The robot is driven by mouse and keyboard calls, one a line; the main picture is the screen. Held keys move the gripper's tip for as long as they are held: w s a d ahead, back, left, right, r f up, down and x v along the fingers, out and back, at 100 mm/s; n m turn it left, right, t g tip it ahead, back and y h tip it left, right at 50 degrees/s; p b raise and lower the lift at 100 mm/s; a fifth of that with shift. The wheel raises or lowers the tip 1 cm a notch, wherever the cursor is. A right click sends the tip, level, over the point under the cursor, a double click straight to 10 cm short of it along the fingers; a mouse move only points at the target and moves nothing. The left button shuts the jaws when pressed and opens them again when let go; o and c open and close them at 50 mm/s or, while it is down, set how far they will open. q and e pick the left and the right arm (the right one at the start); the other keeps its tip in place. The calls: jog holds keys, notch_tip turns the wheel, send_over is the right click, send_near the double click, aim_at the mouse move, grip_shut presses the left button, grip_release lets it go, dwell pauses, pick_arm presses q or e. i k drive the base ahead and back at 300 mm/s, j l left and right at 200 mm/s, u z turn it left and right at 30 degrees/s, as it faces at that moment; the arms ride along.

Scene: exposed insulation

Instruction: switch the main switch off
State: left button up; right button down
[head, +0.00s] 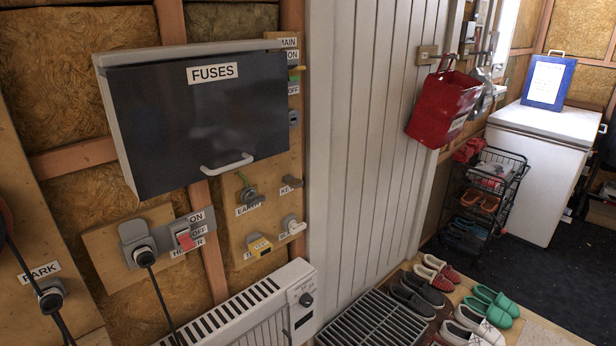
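The main switch (296,70) is on the wooden panel just right of the fuse box, under a "MAIN" label. A small yellowish handle sticks out to the right between the "ON" label above and the "OFF" label below. The switch is small and partly hidden by the fuse box edge, so its exact setting is hard to tell. Neither of my grippers is in view.
The closed dark fuse box (200,115) juts out beside the switch. Below are a red heater switch (185,240), a plug (142,250) with a cable and a white heater (240,312). A red bag (440,105) hangs right. Shoes (455,300) lie on the floor.

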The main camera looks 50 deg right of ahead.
aim_at(294, 74)
jog(key=z, duration=1.25)
